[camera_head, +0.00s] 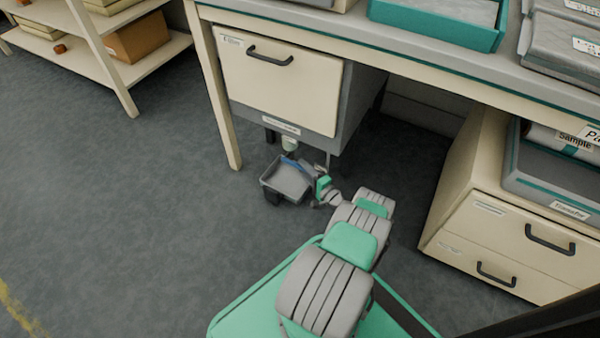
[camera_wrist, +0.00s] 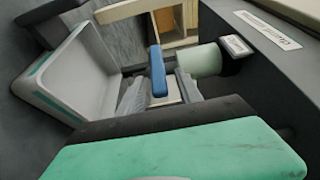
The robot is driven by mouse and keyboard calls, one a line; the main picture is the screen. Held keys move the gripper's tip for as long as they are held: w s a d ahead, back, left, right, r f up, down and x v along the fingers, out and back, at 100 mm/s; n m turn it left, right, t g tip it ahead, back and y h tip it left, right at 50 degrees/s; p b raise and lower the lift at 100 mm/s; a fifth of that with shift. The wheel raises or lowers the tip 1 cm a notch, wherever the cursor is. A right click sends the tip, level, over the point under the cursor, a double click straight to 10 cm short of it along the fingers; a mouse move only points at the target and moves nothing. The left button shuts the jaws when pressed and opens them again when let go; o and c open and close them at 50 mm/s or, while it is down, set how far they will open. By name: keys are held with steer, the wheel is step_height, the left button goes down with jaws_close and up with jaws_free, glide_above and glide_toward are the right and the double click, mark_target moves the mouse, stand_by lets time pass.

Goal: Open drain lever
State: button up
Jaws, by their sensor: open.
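The blue drain lever (camera_wrist: 157,72) stands near the middle of the wrist view, beside a pale green cylindrical drain fitting (camera_wrist: 200,60) under a labelled dark housing. In the head view the lever (camera_head: 290,162) is a small blue strip just below the fitting (camera_head: 290,144). My gripper (camera_wrist: 160,93) is open, its grey fingers close to the lever's lower end. Whether they touch it, I cannot tell. In the head view my gripper (camera_head: 308,170) is low under the cabinet, partly hidden by my wrist.
A grey tray (camera_head: 270,187) sits below the fitting, just left of my gripper; it also shows in the wrist view (camera_wrist: 40,100). The drawer cabinet (camera_head: 280,85) hangs above under the bench. A drawer unit (camera_head: 500,240) stands right. Open floor (camera_head: 120,200) lies left.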

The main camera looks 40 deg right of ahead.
steer(key=shift+w+f+b, duration=0.25)
steer(key=shift+w+b, duration=0.35)
steer(key=shift+b, duration=0.1)
steer(key=shift+w+r, duration=0.15)
steer(key=shift+r, duration=0.1)
steer(key=shift+c, duration=0.5)
steer(key=shift+a, duration=0.1)
jaws_close()
